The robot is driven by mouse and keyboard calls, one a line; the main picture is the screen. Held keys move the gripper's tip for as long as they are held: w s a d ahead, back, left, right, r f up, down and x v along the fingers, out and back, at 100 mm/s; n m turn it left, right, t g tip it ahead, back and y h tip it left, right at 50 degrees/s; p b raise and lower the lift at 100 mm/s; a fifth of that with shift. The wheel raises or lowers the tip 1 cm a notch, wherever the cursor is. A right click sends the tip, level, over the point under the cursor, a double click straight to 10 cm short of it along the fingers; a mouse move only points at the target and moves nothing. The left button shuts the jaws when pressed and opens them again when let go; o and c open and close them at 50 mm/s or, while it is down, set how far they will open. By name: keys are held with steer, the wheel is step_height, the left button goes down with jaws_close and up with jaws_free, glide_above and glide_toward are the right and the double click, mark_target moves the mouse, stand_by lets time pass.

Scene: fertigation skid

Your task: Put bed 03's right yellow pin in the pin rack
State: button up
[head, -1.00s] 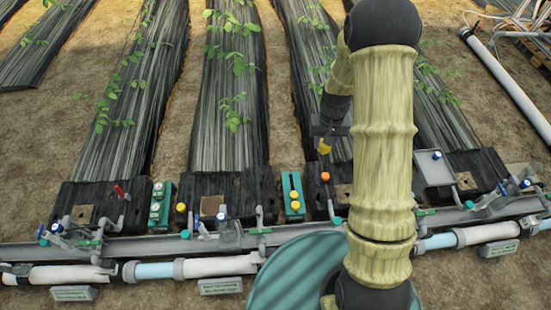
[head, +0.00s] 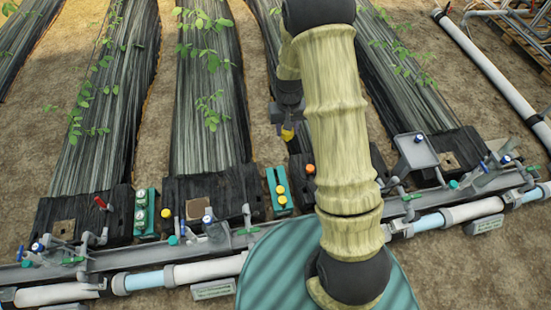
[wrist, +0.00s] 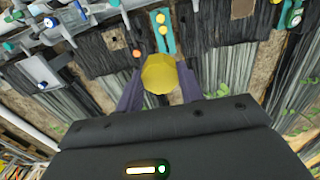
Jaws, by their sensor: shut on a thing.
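My gripper (head: 287,128) is shut on a yellow pin (head: 287,135) and holds it in the air, above and behind the row of black bed-end blocks. In the wrist view the yellow pin (wrist: 160,74) sits between the two dark fingers of my gripper (wrist: 160,90), its broad yellow head facing the camera. A teal block (head: 271,181), which looks like the pin rack, stands between two black blocks and carries two yellow pins (head: 281,190). It shows beyond the held pin in the wrist view (wrist: 169,46). The held pin is apart from it.
An orange pin (head: 310,168) stands on the black block right of the teal block. Another yellow pin (head: 166,213) is on the block to the left. A second teal block (head: 152,209) holds small gauges. Pipes and valves (head: 180,273) run along the front.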

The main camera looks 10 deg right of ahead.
steer(key=w+f+m+b, duration=0.3)
steer(key=w+f+b, duration=0.3)
steer(key=f+b, duration=0.6)
steer(key=w+f+m+b, duration=0.3)
steer(key=w+f+b, duration=0.3)
steer(key=f+b, duration=0.7)
steer(key=w+f+m+b, duration=0.2)
steer(key=w+f+b, duration=0.4)
steer(key=f+b, duration=0.7)
step_height(320, 180, down, 7)
steer(key=shift+f+m, duration=0.15)
steer(key=shift+m, duration=0.25)
steer(key=shift+f, duration=0.1)
step_height(320, 180, down, 10)
steer(key=b, duration=0.7)
steer(key=shift+b, duration=0.35)
steer(key=shift+a, duration=0.15)
steer(key=shift+p, duration=0.35)
